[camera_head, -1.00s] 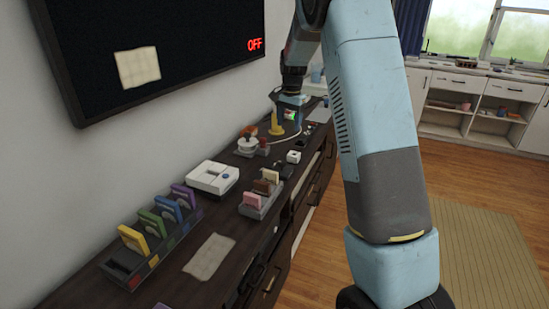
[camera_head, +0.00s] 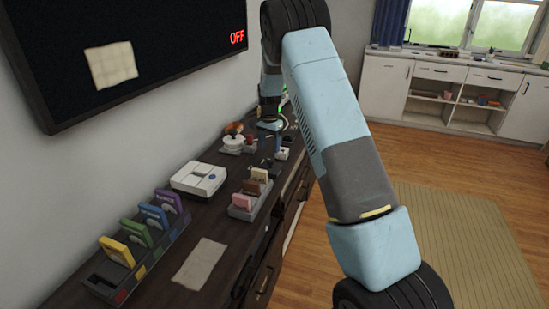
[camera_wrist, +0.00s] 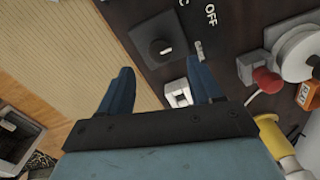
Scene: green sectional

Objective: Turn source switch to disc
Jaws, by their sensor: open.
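A dark square switch plate with a round black knob (camera_wrist: 160,45) lies on the dark cabinet top at the top of the wrist view. In the head view my gripper (camera_head: 271,138) is low over the cabinet's far part; the knob cannot be made out there.
A small white block (camera_wrist: 178,93) shows between the fingers. A red knob (camera_wrist: 267,80), a white spool-like part (camera_wrist: 300,55) and a yellow spool (camera_wrist: 272,135) stand to the right. A wall screen (camera_head: 120,50) reads "OFF". A white console (camera_head: 199,180) and cartridge racks (camera_head: 250,210) occupy the nearer cabinet top.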

